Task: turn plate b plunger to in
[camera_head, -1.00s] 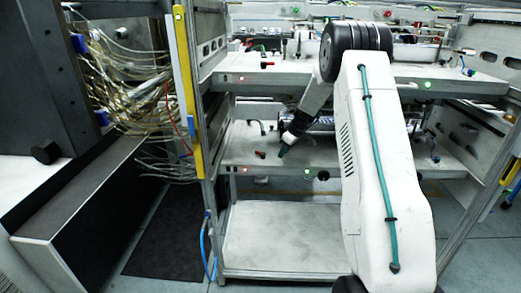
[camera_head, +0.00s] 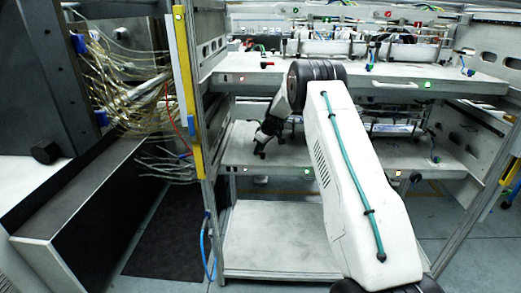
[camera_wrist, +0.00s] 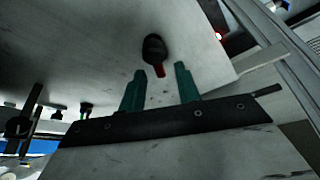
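A small plunger (camera_wrist: 155,48) with a black round head and a red part stands out from a pale plate (camera_wrist: 85,50) in the wrist view. My gripper (camera_wrist: 160,72) has two green fingers spread apart. Their tips are just short of the plunger, with its red part lined up with the gap between them. I cannot tell whether they touch it. In the head view my gripper (camera_head: 262,146) is at the left front of the middle shelf plate (camera_head: 240,150), where it hides the plunger. No label on the plate is readable.
A red lamp (camera_wrist: 218,36) glows near the plate edge in the wrist view. A metal post (camera_head: 205,150) and a yellow strip (camera_head: 187,90) stand left of the shelf. An upper shelf (camera_head: 235,78) lies above my gripper. The lower shelf (camera_head: 270,240) is bare.

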